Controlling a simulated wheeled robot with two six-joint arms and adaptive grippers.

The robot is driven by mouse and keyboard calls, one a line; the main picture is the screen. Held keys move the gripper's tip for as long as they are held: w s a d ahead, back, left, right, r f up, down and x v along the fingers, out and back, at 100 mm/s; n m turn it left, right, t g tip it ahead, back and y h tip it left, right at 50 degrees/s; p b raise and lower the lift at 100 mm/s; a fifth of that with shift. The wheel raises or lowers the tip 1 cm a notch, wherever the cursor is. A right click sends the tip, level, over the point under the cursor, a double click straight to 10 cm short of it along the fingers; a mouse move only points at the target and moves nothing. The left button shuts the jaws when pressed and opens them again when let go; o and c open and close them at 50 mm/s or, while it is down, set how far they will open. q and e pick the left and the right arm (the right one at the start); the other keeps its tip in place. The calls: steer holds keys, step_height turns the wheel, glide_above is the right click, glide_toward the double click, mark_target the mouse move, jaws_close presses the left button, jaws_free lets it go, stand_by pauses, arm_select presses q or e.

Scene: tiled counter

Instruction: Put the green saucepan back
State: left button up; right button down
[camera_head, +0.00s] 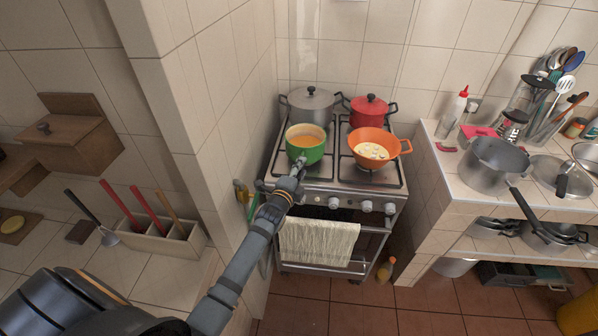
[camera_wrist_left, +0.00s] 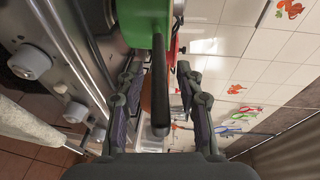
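The green saucepan (camera_head: 306,153), with orange contents, sits on the front left of the stove (camera_head: 335,185). My left gripper (camera_head: 298,170) reaches it from the front, at its handle side. In the left wrist view the green saucepan (camera_wrist_left: 140,18) is at the top, and its black handle (camera_wrist_left: 159,90) runs down between the two fingers of my left gripper (camera_wrist_left: 159,68). The fingers are apart, with a gap on each side of the handle. In the head view the gripper largely hides the handle. My right gripper is not in view.
An orange pan (camera_head: 375,137) stands right of the saucepan. A grey pot (camera_head: 311,103) and a red pot (camera_head: 369,110) stand behind. A tiled wall corner (camera_head: 215,130) rises close to the left. A counter (camera_head: 455,185) with metal pots is at right.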

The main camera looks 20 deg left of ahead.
arm_select(q)
steer(key=s+r+b, duration=0.1)
steer(key=s+b, duration=0.1)
steer(key=s, duration=1)
steer(key=shift+d+r, duration=0.2)
steer(key=shift+d, duration=0.05)
steer(key=s+a+f+n+g, duration=0.1)
steer(key=s+f+n+g, duration=0.15)
steer(key=f, duration=0.75)
steer(key=s+a+f+n+g, duration=0.1)
steer(key=s+f+n+g, duration=0.15)
steer(key=f, duration=0.85)
steer(key=s+a+f+n+g, duration=0.15)
steer(key=s+f, duration=0.25)
steer(key=f, duration=0.6)
steer(key=s+f+n+g, duration=0.3)
steer(key=s+f, duration=0.4)
steer(key=s, duration=0.3)
steer(key=s+f+n+g+b, duration=0.1)
steer(key=s+f+n+g, duration=0.2)
steer(key=s+f, duration=0.5)
steer(key=s+f+n+g, duration=0.3)
steer(key=s+f, duration=0.5)
steer(key=s, duration=0.6)
steer(key=shift+d+f+n+b, duration=0.2)
steer(key=shift+n+b, duration=0.2)
steer(key=shift+n, duration=0.25)
